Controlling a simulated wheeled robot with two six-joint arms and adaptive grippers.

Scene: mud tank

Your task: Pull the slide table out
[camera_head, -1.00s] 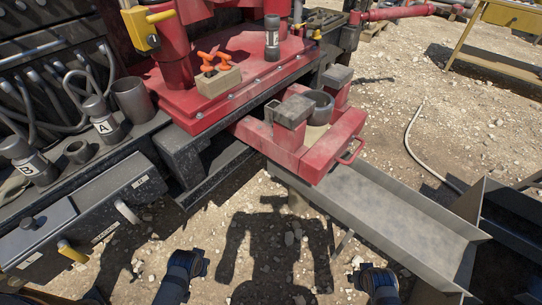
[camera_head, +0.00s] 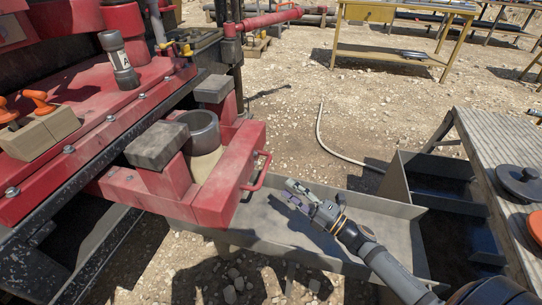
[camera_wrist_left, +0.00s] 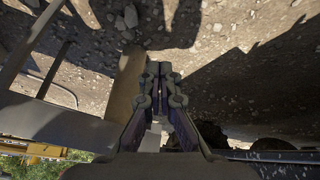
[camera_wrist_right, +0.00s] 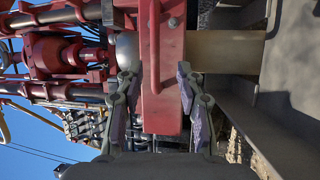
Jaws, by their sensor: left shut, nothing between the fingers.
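The red slide table (camera_head: 225,178) stands out a little from the red machine deck, with a curved red handle (camera_head: 260,172) on its front face. In the right wrist view the handle (camera_wrist_right: 154,45) runs up and down above the gap between the fingers. My right gripper (camera_head: 296,194) is open and empty, just right of the handle and apart from it, above the grey trough. In the right wrist view its fingers (camera_wrist_right: 155,88) are spread on either side of the table's red front. My left gripper (camera_wrist_left: 160,72) is shut and empty over the gravel, outside the head view.
The grey metal trough (camera_head: 355,215) runs under and right of the slide table. Grey blocks (camera_head: 156,145) and a round grey cup (camera_head: 201,130) sit on the table. A grey bench (camera_head: 500,150) with round lids stands at the right.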

